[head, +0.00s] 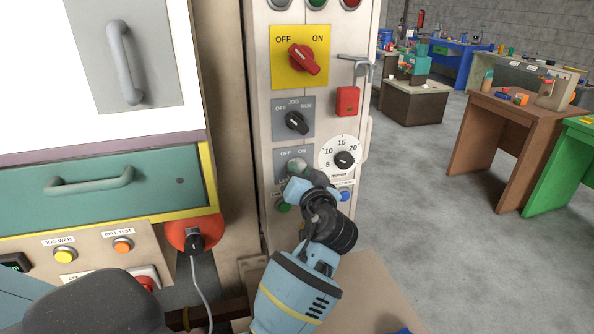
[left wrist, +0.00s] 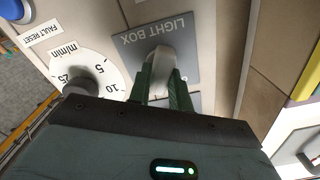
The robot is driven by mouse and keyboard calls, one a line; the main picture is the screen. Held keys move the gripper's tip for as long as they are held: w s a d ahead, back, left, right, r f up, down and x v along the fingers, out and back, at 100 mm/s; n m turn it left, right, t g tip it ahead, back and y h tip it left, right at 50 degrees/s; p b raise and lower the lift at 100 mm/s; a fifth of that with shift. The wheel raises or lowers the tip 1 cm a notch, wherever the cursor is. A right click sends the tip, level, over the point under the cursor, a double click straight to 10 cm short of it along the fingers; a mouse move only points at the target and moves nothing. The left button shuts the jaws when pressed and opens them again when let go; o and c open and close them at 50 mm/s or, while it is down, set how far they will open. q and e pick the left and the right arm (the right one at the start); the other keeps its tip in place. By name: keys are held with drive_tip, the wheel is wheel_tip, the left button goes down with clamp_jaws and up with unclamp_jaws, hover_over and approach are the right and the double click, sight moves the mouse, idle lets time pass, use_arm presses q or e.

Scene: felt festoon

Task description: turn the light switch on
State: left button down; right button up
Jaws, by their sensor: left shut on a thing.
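The light switch is a grey rotary knob (left wrist: 162,62) on a grey plate (left wrist: 182,35) marked LIGHT BOX in the left wrist view. In the head view its plate (head: 283,155) carries OFF at left and ON at right, low on the upright control panel. My left gripper (head: 298,177) is at this knob, its two green fingers on either side of it. In the left wrist view the left gripper (left wrist: 162,84) is shut on the knob. The knob's exact angle is hard to tell, as the gripper partly covers it. My right gripper is not in view.
Close by on the panel are a white dial (head: 341,151), a JOG/RUN knob (head: 296,122), a red switch on yellow (head: 304,58), a red padlock-like box (head: 347,101) and a blue button (head: 345,196). A teal drawer (head: 110,182) is left.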

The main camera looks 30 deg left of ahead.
use_arm(q)
drive_tip(key=shift+m, duration=0.3)
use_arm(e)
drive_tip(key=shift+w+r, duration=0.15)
use_arm(q)
drive_tip(key=c, duration=1.3)
unclamp_jaws()
drive_tip(key=shift+b+v, duration=0.5)
drive_tip(key=shift+v, duration=3.45)
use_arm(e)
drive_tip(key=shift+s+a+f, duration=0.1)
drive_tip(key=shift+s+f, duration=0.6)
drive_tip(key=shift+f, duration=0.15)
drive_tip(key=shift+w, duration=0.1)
